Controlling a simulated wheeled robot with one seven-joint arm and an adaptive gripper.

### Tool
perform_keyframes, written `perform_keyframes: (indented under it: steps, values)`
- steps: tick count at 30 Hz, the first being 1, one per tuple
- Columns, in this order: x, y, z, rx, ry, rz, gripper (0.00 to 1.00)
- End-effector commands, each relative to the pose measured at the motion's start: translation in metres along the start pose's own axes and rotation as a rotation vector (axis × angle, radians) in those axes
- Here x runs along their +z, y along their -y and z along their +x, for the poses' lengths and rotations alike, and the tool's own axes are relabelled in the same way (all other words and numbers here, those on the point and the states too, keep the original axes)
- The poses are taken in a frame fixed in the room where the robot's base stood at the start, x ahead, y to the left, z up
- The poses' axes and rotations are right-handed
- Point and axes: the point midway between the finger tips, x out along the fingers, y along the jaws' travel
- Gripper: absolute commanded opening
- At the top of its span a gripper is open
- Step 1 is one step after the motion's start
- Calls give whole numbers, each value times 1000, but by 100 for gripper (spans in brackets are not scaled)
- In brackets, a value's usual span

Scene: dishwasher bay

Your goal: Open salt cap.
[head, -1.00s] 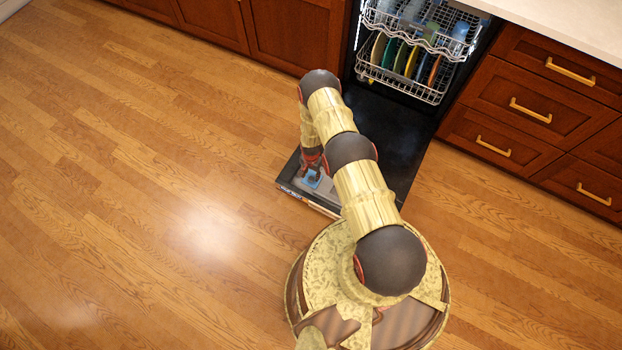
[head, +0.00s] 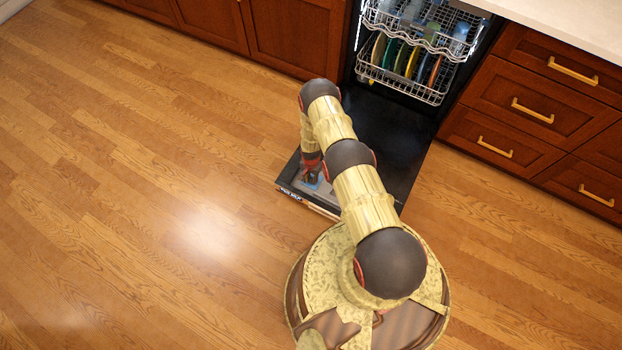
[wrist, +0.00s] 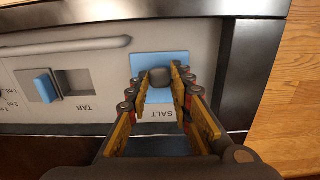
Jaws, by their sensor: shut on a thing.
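The salt cap (wrist: 160,98) is a blue square plate with a dark knob (wrist: 160,77), set in the grey panel of the lowered dishwasher door, above the printed word SALT. The wrist view shows my gripper (wrist: 159,75) with one finger on each side of the knob, shut on it. The cap lies flat against the panel, as far as I can tell. In the head view my gripper (head: 312,173) is over the door's outer end, and only a small blue part of the cap shows beneath it.
The panel also has a TAB compartment with a small blue latch (wrist: 45,85). The open door (head: 385,150) lies low before the dishwasher. The lower rack (head: 400,78) with several plates is inside. Drawers (head: 530,110) stand at right. The floor at left is clear.

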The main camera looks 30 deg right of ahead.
Motion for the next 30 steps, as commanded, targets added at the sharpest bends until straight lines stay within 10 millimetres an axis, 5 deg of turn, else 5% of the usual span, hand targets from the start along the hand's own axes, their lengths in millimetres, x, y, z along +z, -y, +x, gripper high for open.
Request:
perform_keyframes:
  steps: [9,30]
  values:
    - [0,0,0,0,0,0,0]
    - [-9,-6,-1,8,16,6,0]
